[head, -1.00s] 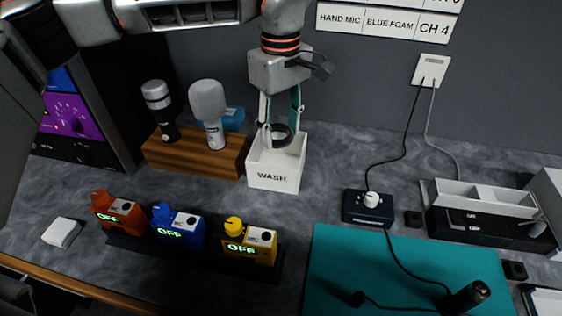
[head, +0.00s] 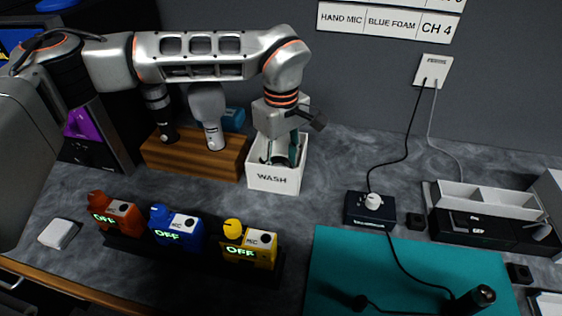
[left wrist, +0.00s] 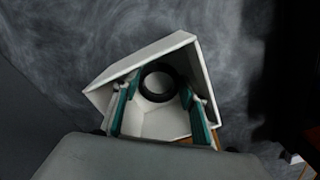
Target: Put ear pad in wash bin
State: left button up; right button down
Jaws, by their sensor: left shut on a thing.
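The white wash bin (head: 273,178), marked WASH, stands upright against the back wall, right of the wooden mic block. My left gripper (head: 282,156) points down into the bin's open top, its teal fingers partly hidden by the front wall. It is shut on the ear pad (head: 281,161), a dark ring mostly hidden in the head view. The left wrist view shows the ear pad (left wrist: 160,67) as a dark ring between the fingertips, within the outline of the bin (left wrist: 145,50). Whether it touches the bin floor cannot be told. My right gripper is in neither view.
The wooden block (head: 190,157) with two microphones stands close left of the bin. Orange, blue and yellow packs (head: 250,246) reading OFF stand in front. A teal mat (head: 400,270) and a knob box (head: 370,209) with cables lie right. Grey counter is free between bin and knob box.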

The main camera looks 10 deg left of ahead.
pick_arm(q)
jog(key=shift+f, duration=0.1)
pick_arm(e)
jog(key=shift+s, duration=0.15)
pick_arm(q)
jog(key=o, duration=0.5)
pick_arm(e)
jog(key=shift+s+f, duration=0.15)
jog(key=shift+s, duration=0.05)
pick_arm(q)
jog(key=shift+o, duration=0.2)
notch_tip(320, 180, up, 12)
jog(key=p, duration=0.1)
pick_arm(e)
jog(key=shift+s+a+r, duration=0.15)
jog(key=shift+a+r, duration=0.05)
